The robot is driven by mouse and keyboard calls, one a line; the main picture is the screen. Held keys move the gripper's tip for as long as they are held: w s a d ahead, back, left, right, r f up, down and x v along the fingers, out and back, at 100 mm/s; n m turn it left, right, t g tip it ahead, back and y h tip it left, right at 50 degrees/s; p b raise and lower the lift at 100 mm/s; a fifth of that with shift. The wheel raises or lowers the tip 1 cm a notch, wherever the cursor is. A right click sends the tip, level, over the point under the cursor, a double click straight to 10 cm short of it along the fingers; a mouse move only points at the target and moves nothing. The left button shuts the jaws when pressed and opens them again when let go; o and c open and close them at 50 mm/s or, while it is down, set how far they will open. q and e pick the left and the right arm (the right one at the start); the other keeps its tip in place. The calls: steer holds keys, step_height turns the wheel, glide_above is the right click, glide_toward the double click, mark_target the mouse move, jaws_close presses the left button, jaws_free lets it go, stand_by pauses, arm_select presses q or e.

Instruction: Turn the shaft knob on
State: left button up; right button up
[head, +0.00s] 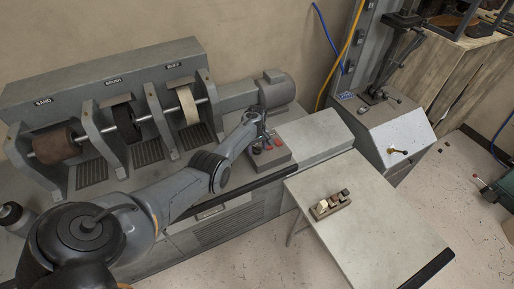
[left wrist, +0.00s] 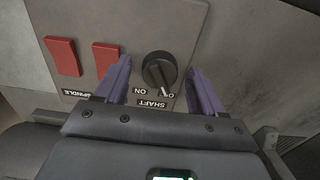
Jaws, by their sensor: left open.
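The shaft knob (left wrist: 160,70) is a round black dial with a pale pointer line, on a grey control panel (left wrist: 190,25). In the left wrist view its pointer aims down and slightly right, toward a partly hidden label beside "ON"; "SHAFT" is printed below, upside down. My left gripper (left wrist: 158,78) is open, with one purple finger on each side of the knob and visible gaps between. Whether the fingers reach around its full depth I cannot tell. In the head view my left gripper (head: 257,127) is over the control box (head: 279,161), largely hiding the knob. My right gripper is not in view.
Two red switches (left wrist: 105,58) sit left of the knob, by a "SPINDLE" label. Behind is a grey machine (head: 120,78) with sand, brush and buff wheels. A side table (head: 375,235) holds a small block rack (head: 329,205); most of its top is clear.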

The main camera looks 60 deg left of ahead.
arm_select(q)
steer(key=shift+c, duration=0.5)
steer(key=c, duration=1)
steer(key=shift+o, duration=0.2)
